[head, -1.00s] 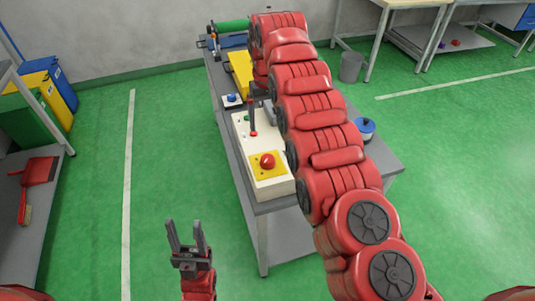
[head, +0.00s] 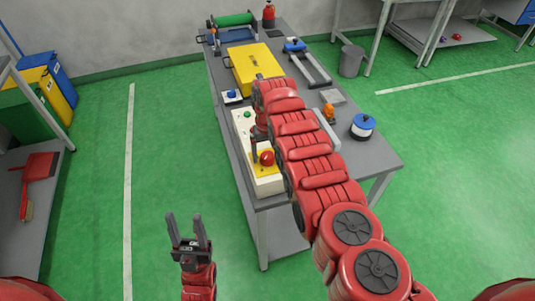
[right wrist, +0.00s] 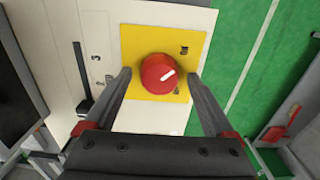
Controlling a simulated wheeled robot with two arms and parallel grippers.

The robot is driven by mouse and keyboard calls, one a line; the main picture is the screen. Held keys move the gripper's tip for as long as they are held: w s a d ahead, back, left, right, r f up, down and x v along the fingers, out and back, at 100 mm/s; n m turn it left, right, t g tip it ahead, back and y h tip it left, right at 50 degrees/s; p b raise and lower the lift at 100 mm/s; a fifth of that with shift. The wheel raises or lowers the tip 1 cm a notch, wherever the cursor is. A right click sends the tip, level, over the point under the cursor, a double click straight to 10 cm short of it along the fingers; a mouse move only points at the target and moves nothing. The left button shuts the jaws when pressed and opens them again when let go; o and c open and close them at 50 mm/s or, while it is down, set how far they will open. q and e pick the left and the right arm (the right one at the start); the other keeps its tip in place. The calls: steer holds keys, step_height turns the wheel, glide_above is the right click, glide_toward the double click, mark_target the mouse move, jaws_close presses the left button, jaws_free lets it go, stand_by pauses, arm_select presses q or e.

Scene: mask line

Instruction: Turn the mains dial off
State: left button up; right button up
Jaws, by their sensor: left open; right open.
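The mains dial is a red round knob (head: 267,158) on a yellow plate on the cream control panel (head: 266,186). In the right wrist view the dial (right wrist: 158,74) has a white pointer line slanting up and right, near a dark mark on the plate (right wrist: 189,44). My right gripper (head: 256,146) is open above the panel, with one finger on either side of the dial in the wrist view. I cannot tell whether the fingers touch it. My left gripper (head: 187,220) is open and empty, left of the table. My right arm hides part of the panel.
The grey table (head: 285,212) also bears a yellow case (head: 255,68), a blue button box (head: 231,96), a blue-lidded pot (head: 362,127) and an orange item (head: 328,111). A slider slot (right wrist: 84,80) lies beside the yellow plate. Green floor is clear around the left gripper.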

steer(key=c, duration=1.4)
